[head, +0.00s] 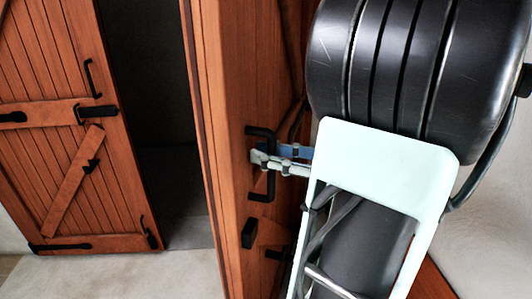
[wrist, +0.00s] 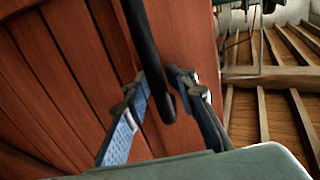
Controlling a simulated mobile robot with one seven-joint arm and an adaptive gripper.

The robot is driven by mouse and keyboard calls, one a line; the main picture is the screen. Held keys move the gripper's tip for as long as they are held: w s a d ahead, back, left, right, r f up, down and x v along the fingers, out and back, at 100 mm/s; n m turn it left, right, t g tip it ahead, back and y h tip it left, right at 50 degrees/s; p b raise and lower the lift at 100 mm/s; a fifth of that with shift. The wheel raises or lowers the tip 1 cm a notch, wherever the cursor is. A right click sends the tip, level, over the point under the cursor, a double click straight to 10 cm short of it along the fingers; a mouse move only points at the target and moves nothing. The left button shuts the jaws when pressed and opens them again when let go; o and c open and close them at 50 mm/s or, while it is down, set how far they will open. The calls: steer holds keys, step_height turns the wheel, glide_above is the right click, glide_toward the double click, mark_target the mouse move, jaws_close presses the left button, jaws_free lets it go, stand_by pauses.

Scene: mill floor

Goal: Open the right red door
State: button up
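The right red door (head: 232,110) is wooden and stands ajar in the head view, its edge turned toward me. A dark opening shows to its left. It fills the left of the wrist view (wrist: 60,90). Its black bar handle (head: 271,184) is upright. My gripper (head: 268,162) is at the handle, one finger on each side. In the wrist view, the handle (wrist: 142,40) passes between the fingertips (wrist: 160,85), which look closed on it near its lower end. My arm hides the right part of the door in the head view.
The left red door (head: 50,150) with black fittings stands at the left. Dark space (head: 155,110) lies between the doors. Pale floor (head: 130,275) is clear in front. Wooden slats and beams (wrist: 265,85) show beyond the door's edge in the wrist view.

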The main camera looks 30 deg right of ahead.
steer(key=shift+o, duration=0.3)
steer(key=v, duration=1.1)
steer(key=shift+s+d, duration=0.2)
steer(key=shift+s, duration=0.15)
steer(key=shift+s, duration=0.1)
stand_by(0.8)
